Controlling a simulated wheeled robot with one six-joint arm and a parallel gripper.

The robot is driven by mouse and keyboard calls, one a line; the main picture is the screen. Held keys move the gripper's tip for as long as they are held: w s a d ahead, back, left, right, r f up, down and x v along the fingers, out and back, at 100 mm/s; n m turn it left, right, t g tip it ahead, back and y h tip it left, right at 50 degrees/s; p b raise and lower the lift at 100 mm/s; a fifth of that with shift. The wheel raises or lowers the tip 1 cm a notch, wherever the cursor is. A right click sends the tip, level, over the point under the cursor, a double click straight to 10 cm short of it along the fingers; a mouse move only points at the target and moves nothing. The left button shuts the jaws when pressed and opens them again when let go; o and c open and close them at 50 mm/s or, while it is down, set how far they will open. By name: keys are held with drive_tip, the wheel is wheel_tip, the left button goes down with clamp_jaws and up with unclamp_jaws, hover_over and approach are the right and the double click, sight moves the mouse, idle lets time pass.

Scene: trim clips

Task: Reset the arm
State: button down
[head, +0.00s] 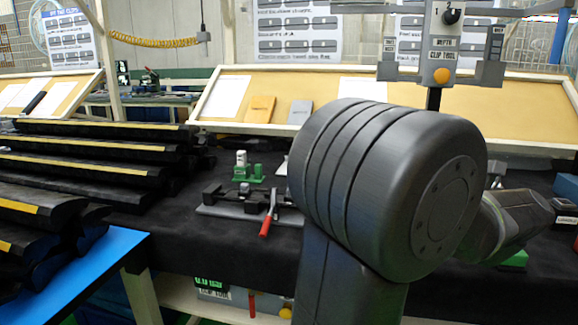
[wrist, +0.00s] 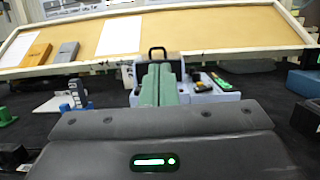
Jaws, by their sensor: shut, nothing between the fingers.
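My gripper (wrist: 160,84) shows in the wrist view, with its two green fingers side by side and together. They are shut with nothing between them. The fingers point forward over the dark bench, toward a pale grey case with a black handle (wrist: 158,53). The fingers cover part of that case, and I cannot tell the gap between them. In the head view my own arm fills the middle and right, and I cannot make out the gripper's fingers there.
A clamp fixture with a red handle (head: 265,228) and a green-based fixture (head: 248,174) stand on the black bench (head: 170,235). Dark trim strips (head: 90,150) are stacked at left, near a blue surface (head: 90,270). A framed tan board (head: 230,110) stands behind. A blue block (wrist: 304,83) is at right.

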drive_tip(key=shift+f+b, duration=1.75)
drive_tip(key=shift+f, duration=1.2)
